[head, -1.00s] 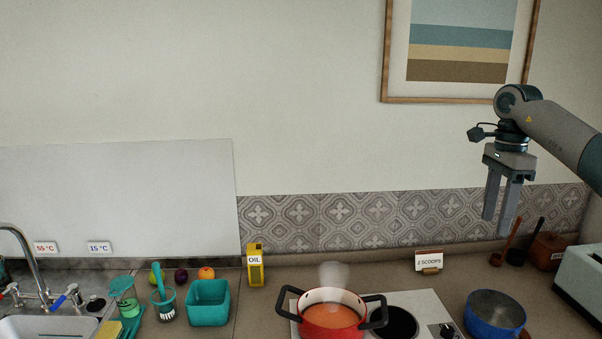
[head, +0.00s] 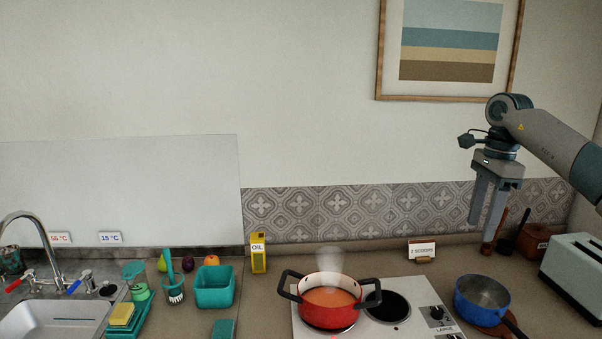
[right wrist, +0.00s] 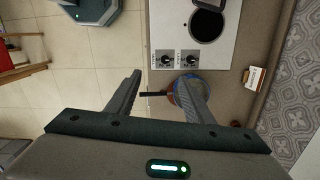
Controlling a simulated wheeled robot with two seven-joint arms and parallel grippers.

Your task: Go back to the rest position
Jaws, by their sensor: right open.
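My right gripper (head: 487,205) hangs fingers down in the air at the right of the head view, above the counter and in front of the tiled backsplash. It is open and empty. In the right wrist view its two fingers (right wrist: 160,92) are spread apart with nothing between them, high above the counter edge and floor. My left gripper is in neither view.
A red pot (head: 328,312) of orange liquid steams on the hob (head: 408,332). A blue pan (head: 481,298) stands right of it, below my right gripper. A toaster (head: 575,268) is at far right. A teal bin (head: 214,289) and sink (head: 50,322) are left.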

